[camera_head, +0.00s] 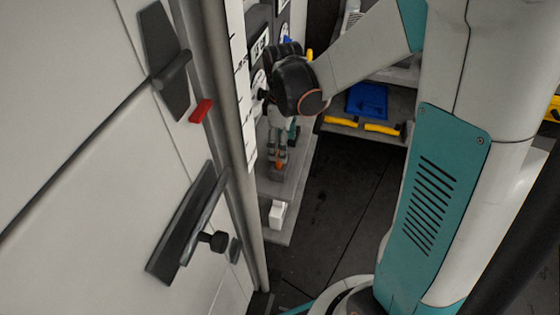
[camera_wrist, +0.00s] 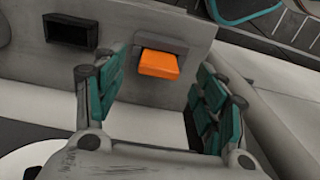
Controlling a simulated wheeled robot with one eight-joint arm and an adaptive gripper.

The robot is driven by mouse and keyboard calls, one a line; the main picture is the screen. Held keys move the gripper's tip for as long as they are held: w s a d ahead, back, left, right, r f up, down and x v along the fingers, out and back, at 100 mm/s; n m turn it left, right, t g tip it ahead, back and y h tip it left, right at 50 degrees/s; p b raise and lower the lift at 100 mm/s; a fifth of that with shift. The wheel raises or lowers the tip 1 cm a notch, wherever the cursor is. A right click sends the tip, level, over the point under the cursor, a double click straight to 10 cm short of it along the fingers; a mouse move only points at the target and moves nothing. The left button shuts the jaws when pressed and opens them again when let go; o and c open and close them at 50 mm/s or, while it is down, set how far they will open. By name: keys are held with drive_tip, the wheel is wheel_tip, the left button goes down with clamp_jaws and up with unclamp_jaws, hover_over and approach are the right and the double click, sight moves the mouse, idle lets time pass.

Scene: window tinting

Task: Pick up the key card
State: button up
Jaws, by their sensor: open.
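An orange card (camera_wrist: 158,64), which looks like the key card, sticks out of a grey slotted holder (camera_wrist: 160,43) in the wrist view. In the head view the orange card (camera_head: 280,164) is a small patch just below my gripper (camera_head: 282,146). My gripper (camera_wrist: 162,88) is open, with one teal-padded finger to the left of the card and one to the right. No finger visibly touches the card. The card's inner end is hidden in the holder.
A dark rectangular recess (camera_wrist: 70,31) is left of the holder. A white block (camera_head: 278,213) stands on the grey ledge (camera_head: 291,195). A wall with dark handles (camera_head: 181,228) fills the left. A blue item (camera_head: 367,101) and yellow-handled tools (camera_head: 382,128) lie on a shelf behind.

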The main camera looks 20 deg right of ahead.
drive_tip(key=f+b, duration=0.1)
drive_tip(key=f, duration=0.3)
drive_tip(key=shift+w+a+f+b, duration=0.2)
drive_tip(key=shift+f+b, duration=0.1)
drive_tip(key=shift+b, duration=0.1)
drive_tip(key=shift+c, duration=0.6)
drive_tip(key=c, duration=1)
drive_tip(key=shift+r, duration=0.15)
drive_tip(key=shift+c, duration=0.2)
